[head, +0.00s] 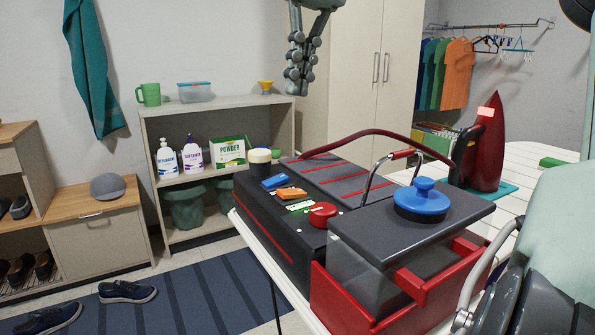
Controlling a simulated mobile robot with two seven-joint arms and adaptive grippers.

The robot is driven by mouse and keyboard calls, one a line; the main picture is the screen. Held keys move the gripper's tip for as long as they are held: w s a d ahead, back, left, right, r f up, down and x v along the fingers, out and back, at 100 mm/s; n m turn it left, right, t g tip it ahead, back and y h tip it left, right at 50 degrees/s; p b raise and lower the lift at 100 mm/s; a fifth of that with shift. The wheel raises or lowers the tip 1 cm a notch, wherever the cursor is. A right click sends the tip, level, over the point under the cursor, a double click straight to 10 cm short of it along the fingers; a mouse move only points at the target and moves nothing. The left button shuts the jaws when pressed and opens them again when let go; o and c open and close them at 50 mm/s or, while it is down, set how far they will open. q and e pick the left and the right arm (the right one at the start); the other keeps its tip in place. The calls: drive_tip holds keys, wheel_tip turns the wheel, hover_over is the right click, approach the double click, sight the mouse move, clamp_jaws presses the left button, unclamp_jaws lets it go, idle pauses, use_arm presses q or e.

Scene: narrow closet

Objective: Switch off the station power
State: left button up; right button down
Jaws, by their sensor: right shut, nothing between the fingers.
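The black ironing station (262,225) with red trim stands on the white board. Its sloped control panel carries a blue rocker switch (276,182), an orange rocker switch (292,194), a green-and-white strip (300,207) and a round red knob (323,214). A cream-topped dark knob (260,156) stands at its back left corner. I cannot read which control is power or its position. The red iron (486,150) stands upright on a teal mat at the right. My right gripper (297,85) hangs shut and empty, high above and behind the station, apart from it. My left gripper is not in view.
A grey tank with a blue cap (422,203) sits in a red frame at the station's front right. A curved red hose (375,134) and a metal handle (378,172) rise above the station. A shelf (215,103) with bottles stands behind. Air above the panel is clear.

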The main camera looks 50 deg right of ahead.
sight(286, 191)
drive_tip(key=shift+w, duration=0.1)
drive_tip(key=f, duration=0.4)
drive_tip(key=a+f, duration=0.1)
drive_tip(key=f, duration=0.3)
drive_tip(key=a+f+b, duration=0.1)
drive_tip(key=f, duration=0.3)
drive_tip(key=shift+w+a+f, duration=0.2)
drive_tip(key=shift+w+f, duration=0.1)
drive_tip(key=shift+f, duration=0.1)
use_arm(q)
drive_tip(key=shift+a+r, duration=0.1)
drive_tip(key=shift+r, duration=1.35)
use_arm(e)
drive_tip(key=shift+a+f, duration=0.1)
drive_tip(key=shift+f, duration=0.45)
drive_tip(key=shift+a+f, duration=0.1)
drive_tip(key=shift+f, duration=0.25)
drive_tip(key=shift+w+a+f, duration=0.1)
drive_tip(key=shift+w+a, duration=0.05)
drive_tip(key=shift+s+d+r, duration=0.15)
drive_tip(key=shift+d, duration=0.25)
drive_tip(key=shift+s+d+r, duration=0.1)
drive_tip(key=shift+d+r, duration=0.05)
drive_tip(key=shift+d, duration=0.2)
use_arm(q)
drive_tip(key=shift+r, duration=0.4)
